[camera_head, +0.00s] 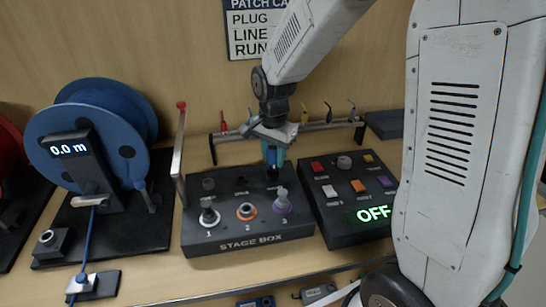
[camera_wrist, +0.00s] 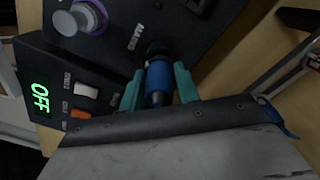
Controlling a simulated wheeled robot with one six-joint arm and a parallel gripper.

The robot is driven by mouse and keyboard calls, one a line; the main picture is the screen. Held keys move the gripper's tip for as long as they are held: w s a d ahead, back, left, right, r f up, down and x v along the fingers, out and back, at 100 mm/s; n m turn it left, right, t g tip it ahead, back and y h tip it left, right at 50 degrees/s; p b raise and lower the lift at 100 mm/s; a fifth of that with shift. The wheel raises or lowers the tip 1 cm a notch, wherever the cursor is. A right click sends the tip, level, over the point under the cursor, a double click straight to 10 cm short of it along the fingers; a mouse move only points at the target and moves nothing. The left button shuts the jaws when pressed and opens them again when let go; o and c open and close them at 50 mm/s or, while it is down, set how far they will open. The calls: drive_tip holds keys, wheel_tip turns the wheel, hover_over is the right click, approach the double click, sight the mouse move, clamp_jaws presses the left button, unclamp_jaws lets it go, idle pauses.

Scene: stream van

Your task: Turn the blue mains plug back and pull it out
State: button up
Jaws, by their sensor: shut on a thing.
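The blue mains plug (camera_wrist: 158,77) stands upright at the MAINS socket on the black stage box (camera_head: 214,244). In the wrist view its tip end meets the dark socket (camera_wrist: 157,50) on the panel. My gripper (camera_wrist: 160,82) is shut on the plug, with a teal finger on each side of it. In the head view my gripper (camera_head: 273,154) is above the back right of the stage box, and the plug shows as a small blue part (camera_head: 271,170) below the jaws. I cannot tell how far the plug is turned.
A control box (camera_head: 337,218) with coloured buttons and a green OFF display stands right of the stage box. A blue cable reel (camera_head: 75,130) reading 0.0 m stands at left. A rail (camera_head: 310,127) with small hooks or connectors runs behind. A metal post (camera_head: 179,150) rises left of the stage box.

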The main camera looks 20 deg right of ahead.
drive_tip(key=shift+r, duration=0.3)
drive_tip(key=shift+r, duration=1.45)
